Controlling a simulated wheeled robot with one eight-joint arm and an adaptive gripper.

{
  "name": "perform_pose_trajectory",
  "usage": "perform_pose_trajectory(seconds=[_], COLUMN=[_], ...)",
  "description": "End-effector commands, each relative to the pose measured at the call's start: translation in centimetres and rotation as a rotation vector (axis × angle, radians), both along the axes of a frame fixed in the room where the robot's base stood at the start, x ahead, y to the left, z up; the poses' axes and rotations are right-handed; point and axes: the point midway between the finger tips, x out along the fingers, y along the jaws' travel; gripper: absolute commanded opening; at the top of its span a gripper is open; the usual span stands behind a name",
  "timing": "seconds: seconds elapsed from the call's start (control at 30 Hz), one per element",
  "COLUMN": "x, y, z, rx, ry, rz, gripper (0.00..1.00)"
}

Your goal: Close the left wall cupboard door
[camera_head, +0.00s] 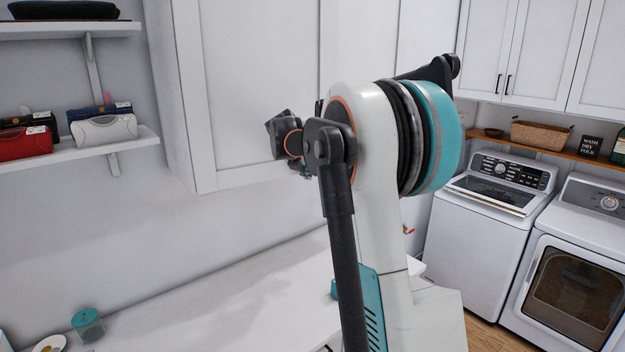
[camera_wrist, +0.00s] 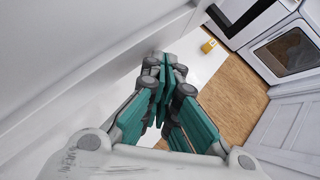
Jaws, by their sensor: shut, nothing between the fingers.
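The left wall cupboard door (camera_head: 255,85) is a white framed panel on the cupboard at upper left in the head view. It looks flush or nearly flush with the cupboard body, and I see no clear gap. Its right edge and the panels beyond are partly hidden by my arm. My gripper (camera_wrist: 163,72) shows in the wrist view with its teal fingers together, shut and empty. In the head view it is largely hidden behind my arm, near the door's lower right corner. I cannot tell whether it touches the door.
Shelves (camera_head: 75,152) hold boxes on the left. A washer (camera_head: 480,215) and dryer (camera_head: 575,270) stand at right, under closed cupboards (camera_head: 530,45). Wooden floor shows before them.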

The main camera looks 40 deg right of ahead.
Motion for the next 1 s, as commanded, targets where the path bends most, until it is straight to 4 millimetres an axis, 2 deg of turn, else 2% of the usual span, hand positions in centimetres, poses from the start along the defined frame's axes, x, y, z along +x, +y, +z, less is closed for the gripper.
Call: perform_pose_trajectory(seconds=[0.03, 0.2, 0.4, 1.0], x=[1.0, 3.4, 4.9, 5.4], y=[-0.3, -0.9, -1.2, -1.3], z=[0.0, 0.0, 0.0, 0.0], rx=[0.0, 0.0, 0.0, 0.0], ry=[0.0, 0.001, 0.001, 0.0], rz=[0.0, 0.001, 0.001, 0.0], gripper=[0.0, 0.0, 0.0, 0.0])
